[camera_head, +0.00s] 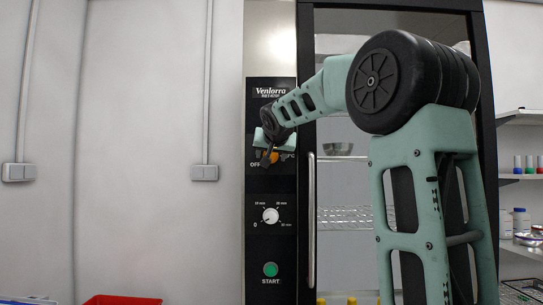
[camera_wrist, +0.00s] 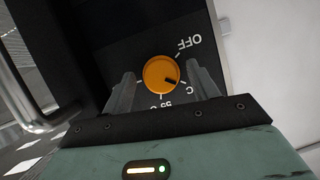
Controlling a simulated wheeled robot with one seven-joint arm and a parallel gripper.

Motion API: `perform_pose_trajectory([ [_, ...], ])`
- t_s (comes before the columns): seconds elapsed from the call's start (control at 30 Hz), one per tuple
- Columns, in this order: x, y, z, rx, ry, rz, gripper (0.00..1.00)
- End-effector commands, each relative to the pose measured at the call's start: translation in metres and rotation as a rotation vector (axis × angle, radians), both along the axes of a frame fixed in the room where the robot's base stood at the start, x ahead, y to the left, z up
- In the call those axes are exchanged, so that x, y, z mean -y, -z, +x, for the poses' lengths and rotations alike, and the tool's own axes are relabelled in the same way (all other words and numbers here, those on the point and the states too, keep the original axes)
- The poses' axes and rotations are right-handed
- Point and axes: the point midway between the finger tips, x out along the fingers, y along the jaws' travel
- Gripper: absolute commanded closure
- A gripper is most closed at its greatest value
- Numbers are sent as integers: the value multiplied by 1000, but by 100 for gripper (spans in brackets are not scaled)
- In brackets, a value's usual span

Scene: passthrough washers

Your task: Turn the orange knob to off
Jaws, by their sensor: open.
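The orange knob (camera_wrist: 160,75) sits on the black control panel (camera_wrist: 85,30) in the wrist view. Its dark pointer mark points right and slightly down, towards a partly hidden label ending in "C", and away from the upside-down "OFF" label (camera_wrist: 183,46) at its upper right. My gripper (camera_wrist: 160,82) is open, with one finger on each side of the knob and gaps visible; I cannot tell how deep the fingers reach. In the head view my gripper (camera_head: 270,152) is in front of the panel, and the orange knob (camera_head: 274,157) shows partly behind it.
Below on the panel are a white timer dial (camera_head: 270,216) and a green START button (camera_head: 270,269). A vertical door handle (camera_head: 311,220) stands right of the panel, also close at left in the wrist view (camera_wrist: 30,95). A red bin (camera_head: 122,300) is at bottom left.

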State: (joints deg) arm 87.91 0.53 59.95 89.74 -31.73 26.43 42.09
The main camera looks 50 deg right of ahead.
Motion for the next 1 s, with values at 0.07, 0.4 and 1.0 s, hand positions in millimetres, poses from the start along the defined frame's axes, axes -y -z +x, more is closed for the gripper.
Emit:
perform_pose_trajectory([
  [0.07, 0, 0, 1, -1, -1, -2, 41],
  [0.4, 1, 0, 1, 0, 0, -1, 63],
  [1.0, -3, 1, 4, -85, -7, -76, 80],
])
